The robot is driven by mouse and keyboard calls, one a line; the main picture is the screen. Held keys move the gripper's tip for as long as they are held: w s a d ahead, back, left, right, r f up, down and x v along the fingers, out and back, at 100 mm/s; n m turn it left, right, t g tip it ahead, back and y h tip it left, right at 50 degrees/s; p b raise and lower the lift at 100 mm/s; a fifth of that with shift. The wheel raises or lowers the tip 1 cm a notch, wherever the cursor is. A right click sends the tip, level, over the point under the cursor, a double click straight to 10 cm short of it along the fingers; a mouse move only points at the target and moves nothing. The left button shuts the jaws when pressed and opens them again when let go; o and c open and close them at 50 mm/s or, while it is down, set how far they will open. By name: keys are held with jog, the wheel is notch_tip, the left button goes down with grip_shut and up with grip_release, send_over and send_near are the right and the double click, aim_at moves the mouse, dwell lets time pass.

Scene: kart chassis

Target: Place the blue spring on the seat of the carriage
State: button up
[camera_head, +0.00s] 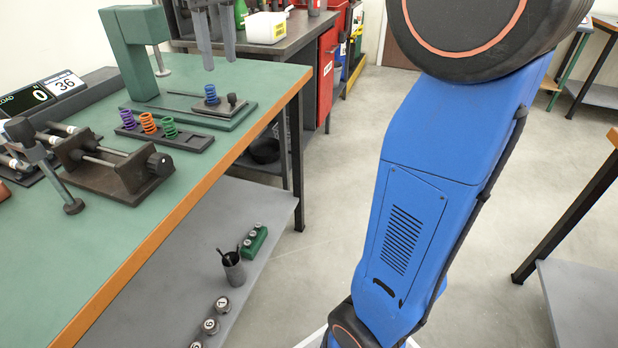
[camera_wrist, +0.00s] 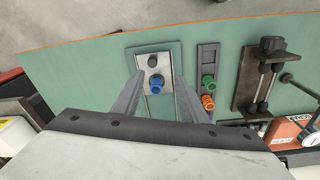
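The blue spring (camera_head: 211,95) stands upright on the small dark carriage (camera_head: 222,108) of the green-based test stand (camera_head: 128,38). Beside it on the carriage is a dark knob (camera_head: 232,99). My gripper (camera_head: 218,63) is open and empty, pointing down, with its fingertips above the spring and apart from it. In the wrist view the blue spring (camera_wrist: 156,84) shows between the two spread fingers of my gripper (camera_wrist: 157,75), with the carriage's grey plate (camera_wrist: 155,104) around it. I cannot tell exactly how the spring's foot sits in the seat.
A dark rack (camera_head: 168,137) beside the stand holds purple (camera_head: 126,119), orange (camera_head: 148,123) and green (camera_head: 169,127) springs. A dark vise-like fixture (camera_head: 118,175) and displays (camera_head: 62,84) stand further left. The stand's tall green column rises left of my gripper. The bench's front strip is clear.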

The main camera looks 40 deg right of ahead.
jog(key=s+d+f+m+t, duration=0.2)
jog(key=s+f, duration=1.1)
jog(key=s+d+f+m+t, duration=0.1)
jog(key=s+d+f+m, duration=0.1)
jog(key=s+f, duration=1)
jog(key=shift+s+d+f+t, duration=0.4)
jog(key=shift+s+d, duration=0.15)
jog(key=shift+s, duration=0.6)
jog(key=shift+r, duration=0.1)
